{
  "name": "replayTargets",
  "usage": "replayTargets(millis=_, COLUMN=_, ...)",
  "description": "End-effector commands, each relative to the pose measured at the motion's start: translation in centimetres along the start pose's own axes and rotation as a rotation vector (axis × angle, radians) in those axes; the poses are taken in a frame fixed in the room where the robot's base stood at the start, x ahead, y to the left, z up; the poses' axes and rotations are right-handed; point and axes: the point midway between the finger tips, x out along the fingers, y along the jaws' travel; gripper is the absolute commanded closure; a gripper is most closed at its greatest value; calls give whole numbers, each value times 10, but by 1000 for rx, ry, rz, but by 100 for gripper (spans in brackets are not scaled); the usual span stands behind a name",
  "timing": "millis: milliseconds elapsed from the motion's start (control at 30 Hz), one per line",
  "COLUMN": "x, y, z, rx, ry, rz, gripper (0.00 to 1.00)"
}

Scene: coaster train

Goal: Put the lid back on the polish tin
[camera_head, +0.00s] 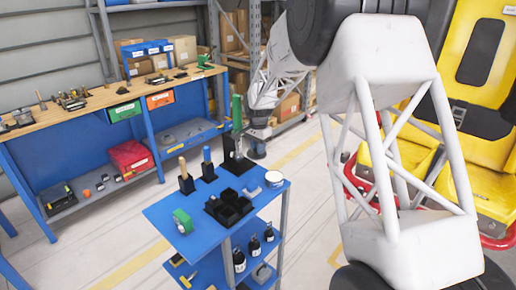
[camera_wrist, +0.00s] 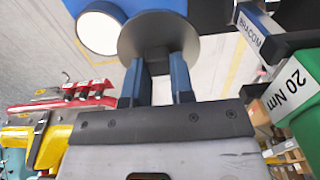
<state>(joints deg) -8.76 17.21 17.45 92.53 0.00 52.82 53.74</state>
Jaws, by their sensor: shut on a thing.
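The polish tin (camera_head: 274,179) stands open on the blue cart top near its right corner. In the wrist view the tin (camera_wrist: 101,29) shows a white round inside, at the upper left. My gripper (camera_wrist: 160,55) is shut on the dark knob of a grey round lid (camera_wrist: 138,36). In the wrist view the lid is beside the tin and overlaps part of its edge in the picture. In the head view my gripper (camera_head: 258,142) and the lid (camera_head: 257,154) are above the cart's far side. The lid's underside is hidden.
A green tool marked 20 Nm (camera_wrist: 295,100) stands close to my gripper, in a black holder (camera_head: 236,160). A black divided tray (camera_head: 228,208), green tape roll (camera_head: 183,221) and two upright-handled tools share the cart (camera_head: 160,213). A workbench (camera_head: 100,98) stands behind.

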Motion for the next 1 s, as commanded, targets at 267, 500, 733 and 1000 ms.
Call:
replayTargets(millis=267, x=0, y=3, z=0, rx=0, ry=0, rz=0, gripper=100)
replayTargets(millis=500, x=-2, y=26, z=-3, rx=2, ry=1, rz=-1, gripper=100)
replayTargets(millis=733, x=-3, y=62, z=-5, rx=1, ry=0, rz=0, gripper=100)
replayTargets(millis=1000, x=-3, y=86, z=-5, rx=0, ry=0, rz=0, gripper=100)
